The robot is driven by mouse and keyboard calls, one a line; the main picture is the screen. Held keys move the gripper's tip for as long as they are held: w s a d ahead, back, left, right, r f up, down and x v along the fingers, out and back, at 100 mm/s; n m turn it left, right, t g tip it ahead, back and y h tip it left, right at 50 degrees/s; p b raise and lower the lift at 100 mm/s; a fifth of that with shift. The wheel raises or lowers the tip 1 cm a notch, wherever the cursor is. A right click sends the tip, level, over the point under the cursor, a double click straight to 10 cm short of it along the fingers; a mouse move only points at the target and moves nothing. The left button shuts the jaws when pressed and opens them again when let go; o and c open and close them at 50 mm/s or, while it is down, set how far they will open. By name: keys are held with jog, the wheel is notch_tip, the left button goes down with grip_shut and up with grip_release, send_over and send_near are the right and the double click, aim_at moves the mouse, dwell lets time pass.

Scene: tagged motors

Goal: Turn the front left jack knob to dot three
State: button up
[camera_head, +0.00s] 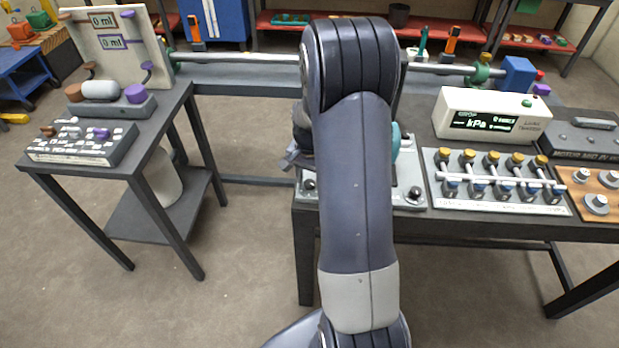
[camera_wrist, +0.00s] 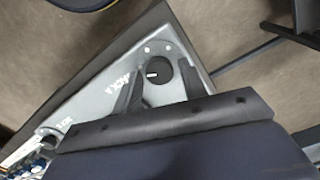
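The front left jack knob (camera_wrist: 158,70) is a round black knob with a short white mark, beside the label "JACK A" on a grey plate (camera_wrist: 98,72). In the head view this knob (camera_head: 308,188) sits at the plate's front left corner. My gripper (camera_wrist: 160,68) shows two dark fingers spread apart, one on each side of the knob. I cannot tell whether they touch it. One or two small pale dots show beside the knob; the others are hidden or too small to read. A second jack knob (camera_wrist: 45,141) is at lower left, and shows in the head view (camera_head: 414,194).
My arm hides most of the jack plate in the head view. Right of it stand a valve panel (camera_head: 500,207) with yellow knobs and a kPa display box (camera_head: 492,117). A side table (camera_head: 165,130) stands at left. Open floor lies in front of the bench.

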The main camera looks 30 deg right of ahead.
aim_at(310, 183)
jog(key=shift+o, duration=0.9)
notch_tip(310, 183, up, 11)
jog(key=shift+b, duration=0.35)
jog(key=shift+f, duration=0.2)
notch_tip(310, 183, down, 11)
jog(key=shift+r+p, duration=0.15)
jog(key=shift+p, duration=0.25)
